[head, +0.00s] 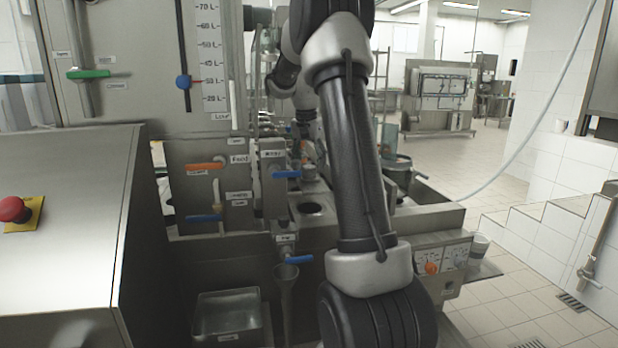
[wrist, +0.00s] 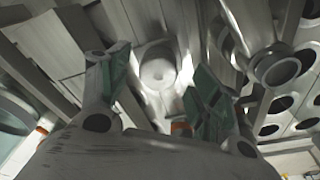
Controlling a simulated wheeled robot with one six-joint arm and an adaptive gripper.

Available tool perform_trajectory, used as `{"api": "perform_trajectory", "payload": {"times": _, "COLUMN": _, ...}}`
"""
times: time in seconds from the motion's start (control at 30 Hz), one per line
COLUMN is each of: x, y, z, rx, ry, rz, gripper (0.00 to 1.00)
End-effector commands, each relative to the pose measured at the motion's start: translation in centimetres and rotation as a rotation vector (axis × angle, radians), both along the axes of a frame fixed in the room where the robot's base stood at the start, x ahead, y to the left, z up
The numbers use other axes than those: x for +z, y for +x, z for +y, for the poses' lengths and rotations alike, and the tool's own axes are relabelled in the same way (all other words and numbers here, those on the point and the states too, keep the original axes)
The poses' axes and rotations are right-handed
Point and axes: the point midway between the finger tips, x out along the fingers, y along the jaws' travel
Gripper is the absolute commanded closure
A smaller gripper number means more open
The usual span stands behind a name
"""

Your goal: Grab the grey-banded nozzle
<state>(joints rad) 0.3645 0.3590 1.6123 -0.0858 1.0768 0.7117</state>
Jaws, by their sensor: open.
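In the wrist view my gripper (wrist: 157,66) is open, with one greenish finger on each side. A pale round nozzle-like part (wrist: 158,72) shows beyond the fingers, in the gap between them. The fingers do not visibly touch it. I cannot make out a grey band on it, so I cannot tell whether it is the grey-banded nozzle. A grey ring-ended part (wrist: 277,68) sits to the right, outside the fingers. In the head view my arm stands in front of the filler, and I cannot make out the gripper or the nozzle clearly there.
Holed metal (wrist: 285,103) lies at right in the wrist view. In the head view, blue-handled valves (head: 286,174), a funnel (head: 286,280), a steel tray (head: 227,312) and a control box with an orange knob (head: 432,267) crowd around my arm. Tiled floor (head: 515,290) is open at right.

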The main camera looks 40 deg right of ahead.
Motion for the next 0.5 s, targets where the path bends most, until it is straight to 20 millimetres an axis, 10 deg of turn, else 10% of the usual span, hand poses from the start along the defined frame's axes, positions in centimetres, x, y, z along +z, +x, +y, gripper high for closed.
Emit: {"api": "perform_trajectory", "payload": {"times": 0.5, "x": -2.9, "y": 0.1, "z": -0.4, "rx": 0.000, "ry": 0.000, "rz": 0.000, "gripper": 0.45}}
